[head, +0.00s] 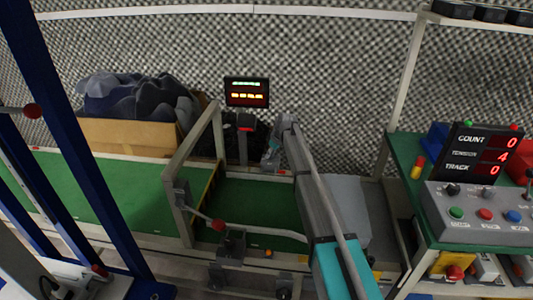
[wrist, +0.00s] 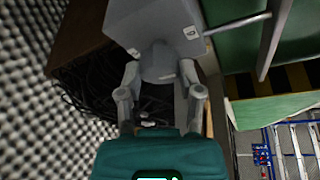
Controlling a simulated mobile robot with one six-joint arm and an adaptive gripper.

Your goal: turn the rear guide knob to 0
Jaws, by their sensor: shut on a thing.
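The rear guide knob (wrist: 158,67) is a grey knob on the underside, as pictured, of a grey box (wrist: 150,22) with small white labels in the wrist view. My gripper (wrist: 159,72) has one finger on each side of the knob and is shut on it. In the head view my gripper (head: 271,156) is at the far side of the green belt, at the end of my arm; the knob cannot be made out there. The knob's pointer and scale are too small to read.
A readout (head: 481,154) at right shows COUNT 0, TENSION 4, TRACK 0. A control box (head: 480,212) with buttons sits below it. A small display (head: 246,92) stands behind the green belt (head: 95,190). A frame (head: 175,205) and red-knobbed lever (head: 218,225) stand left of my arm.

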